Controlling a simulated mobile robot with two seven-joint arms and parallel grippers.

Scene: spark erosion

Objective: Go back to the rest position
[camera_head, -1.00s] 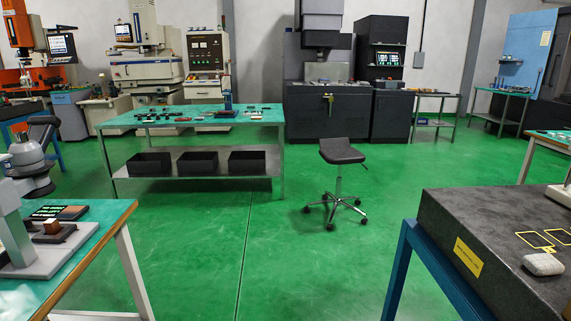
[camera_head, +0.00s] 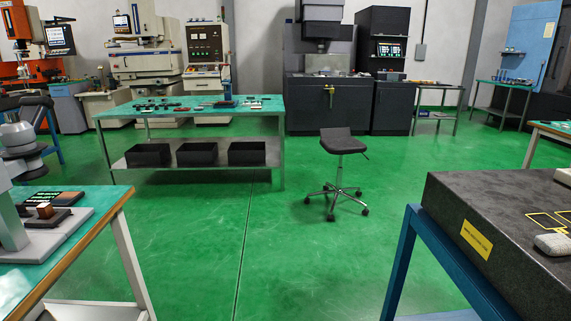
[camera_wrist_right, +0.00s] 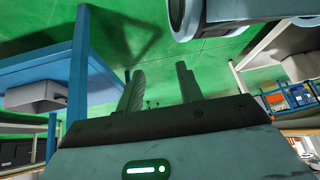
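My right gripper (camera_wrist_right: 160,70) shows in the right wrist view. Its two dark fingers stand well apart with nothing between them, so it is open and empty. Green floor lies behind the fingers, and a blue frame post (camera_wrist_right: 79,70) stands to their left. Neither of my grippers shows in the head view, and my left gripper is in no view.
A bench (camera_head: 108,212) with a microscope (camera_head: 16,140) is at left. A granite block (camera_head: 445,215) on a blue stand is at right.

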